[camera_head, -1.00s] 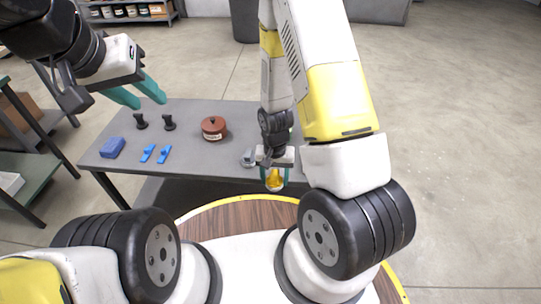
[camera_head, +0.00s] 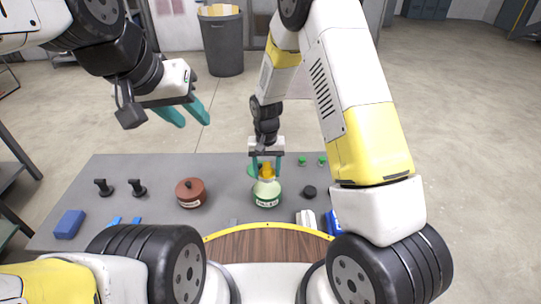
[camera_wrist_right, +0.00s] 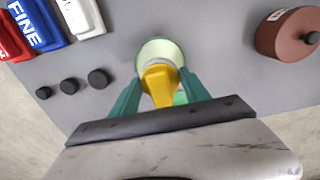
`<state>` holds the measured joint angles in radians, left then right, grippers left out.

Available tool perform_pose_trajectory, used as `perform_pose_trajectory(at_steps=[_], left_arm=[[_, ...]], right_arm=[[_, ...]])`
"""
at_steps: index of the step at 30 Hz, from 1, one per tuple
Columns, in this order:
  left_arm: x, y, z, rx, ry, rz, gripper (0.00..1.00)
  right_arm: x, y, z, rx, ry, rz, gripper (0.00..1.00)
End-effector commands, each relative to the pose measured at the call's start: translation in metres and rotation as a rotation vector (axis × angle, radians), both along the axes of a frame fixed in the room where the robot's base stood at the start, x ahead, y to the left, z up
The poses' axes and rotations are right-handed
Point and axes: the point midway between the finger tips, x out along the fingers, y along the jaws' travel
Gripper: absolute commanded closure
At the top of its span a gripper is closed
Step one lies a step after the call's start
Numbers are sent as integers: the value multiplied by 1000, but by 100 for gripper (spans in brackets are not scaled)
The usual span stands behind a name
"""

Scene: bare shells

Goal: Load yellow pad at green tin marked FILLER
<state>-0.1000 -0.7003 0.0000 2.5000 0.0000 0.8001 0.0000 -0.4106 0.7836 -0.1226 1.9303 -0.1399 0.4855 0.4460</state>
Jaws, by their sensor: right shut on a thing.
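The green tin (camera_head: 267,197) stands on the grey table with its top open; its label is too small to read. The wrist view shows its pale green interior (camera_wrist_right: 158,46). My right gripper (camera_head: 266,166) is shut on the yellow pad (camera_head: 266,174), fingers either side of its handle. The pad (camera_wrist_right: 160,84) is at the tin's mouth, overlapping its rim; I cannot tell whether it touches. A green piece, perhaps a lid (camera_head: 252,171), lies behind the tin. My left gripper (camera_head: 189,113) is open and empty, above the table's back left.
A reddish-brown lidded tin (camera_head: 190,193) stands left of the green tin. Black knobs (camera_head: 137,188), a blue block (camera_head: 69,224) and small green knobs (camera_head: 322,160) are on the table (camera_head: 225,165). Blue and red labelled boxes (camera_wrist_right: 40,22) sit near the front right.

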Motion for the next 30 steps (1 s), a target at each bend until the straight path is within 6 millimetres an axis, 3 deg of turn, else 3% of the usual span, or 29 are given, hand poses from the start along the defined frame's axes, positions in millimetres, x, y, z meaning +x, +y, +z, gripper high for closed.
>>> perform_pose_trajectory(at_steps=[15,30], left_arm=[[0,0,0,0,0,0,64],[0,0,0,0,0,0,64]], right_arm=[[0,-1,-48,0,0,0,78],[0,-1,-53,0,-1,-1,78]])
